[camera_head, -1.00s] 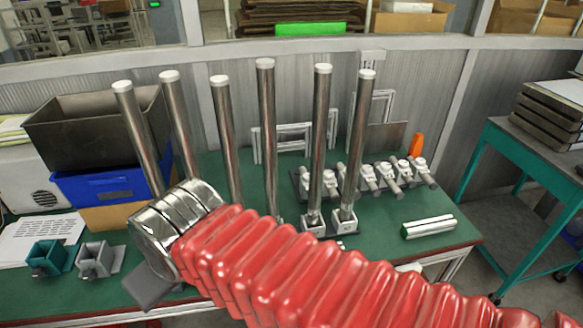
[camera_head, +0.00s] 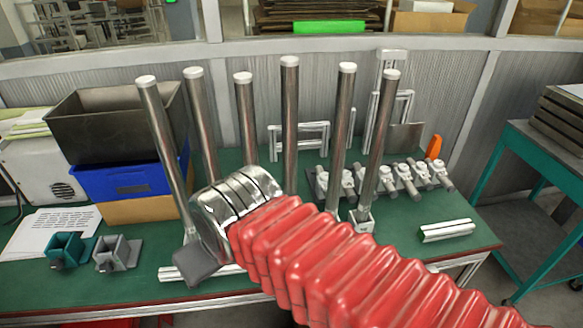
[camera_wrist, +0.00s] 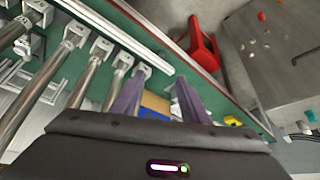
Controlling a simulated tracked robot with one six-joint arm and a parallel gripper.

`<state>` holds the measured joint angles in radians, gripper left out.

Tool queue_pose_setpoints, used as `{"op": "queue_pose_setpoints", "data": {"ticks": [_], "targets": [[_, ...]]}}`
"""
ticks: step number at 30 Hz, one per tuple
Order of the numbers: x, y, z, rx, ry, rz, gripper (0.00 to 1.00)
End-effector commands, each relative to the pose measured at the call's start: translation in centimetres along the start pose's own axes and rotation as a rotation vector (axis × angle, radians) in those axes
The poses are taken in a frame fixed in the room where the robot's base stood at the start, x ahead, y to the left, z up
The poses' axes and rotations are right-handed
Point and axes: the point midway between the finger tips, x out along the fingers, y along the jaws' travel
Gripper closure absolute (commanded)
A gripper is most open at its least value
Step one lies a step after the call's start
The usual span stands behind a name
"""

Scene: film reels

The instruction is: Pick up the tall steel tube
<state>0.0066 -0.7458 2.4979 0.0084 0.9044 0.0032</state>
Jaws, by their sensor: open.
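Several tall steel tubes with white caps stand upright in a row on the green bench. The one in the middle (camera_head: 290,110) reaches highest in the head view; the leftmost tube (camera_head: 163,140) is nearest my gripper there. My gripper's dark body (camera_head: 190,265) is in front of the tubes' lower left part, at the end of my red arm, which hides some tube bases. In the wrist view my gripper (camera_wrist: 160,100) is open, with nothing held between its fingers. Tubes in square bases (camera_wrist: 85,75) run along the left of that view, close to the left finger.
A dark bin (camera_head: 115,120) sits on a blue crate (camera_head: 120,182) at the left. Small teal (camera_head: 68,247) and grey clamps (camera_head: 118,255) are at the front left. A rack of short fittings (camera_head: 395,178) and a pale bar (camera_head: 447,230) lie at the right.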

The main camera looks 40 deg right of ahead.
Motion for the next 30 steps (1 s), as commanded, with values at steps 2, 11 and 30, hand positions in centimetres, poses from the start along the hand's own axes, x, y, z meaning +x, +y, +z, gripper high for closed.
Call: {"op": "queue_pose_setpoints", "data": {"ticks": [2,11,30], "targets": [[0.3,0.2,0.2,0.037,-0.019,-0.006,0.53],[2.5,0.8,1.5,0.424,-0.192,-0.089,0.47],[5.2,5.1,-2.3,1.517,-0.479,-0.484,0.47]]}}
